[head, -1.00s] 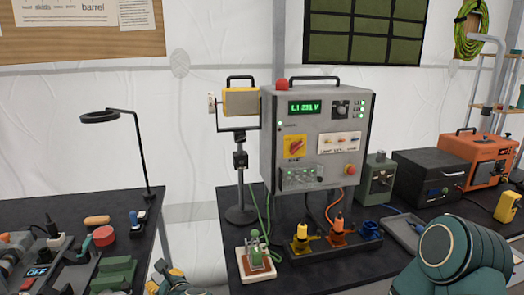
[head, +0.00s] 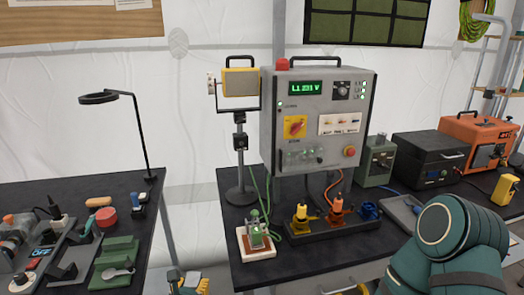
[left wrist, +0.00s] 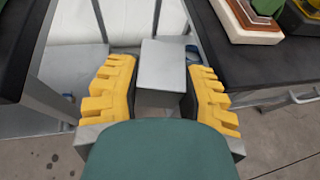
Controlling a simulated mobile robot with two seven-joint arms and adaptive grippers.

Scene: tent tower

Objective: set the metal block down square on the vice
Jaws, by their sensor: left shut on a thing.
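The metal block (left wrist: 161,68) is a plain grey block between the yellow fingers of my left gripper (left wrist: 160,92) in the left wrist view. The gripper is shut on it, over the gap between the two tables. A green fixture (head: 116,252) on the left table looks like the vice, but I cannot be sure. It stands left of my left gripper, apart from it. My right gripper is not in view.
A white-based green device (head: 257,241) stands at the right table's (head: 228,193) near left corner. Behind it are a work lamp (head: 239,150) and a grey control box (head: 322,120). The left table (head: 62,194) holds switches and tools. A gap separates the tables.

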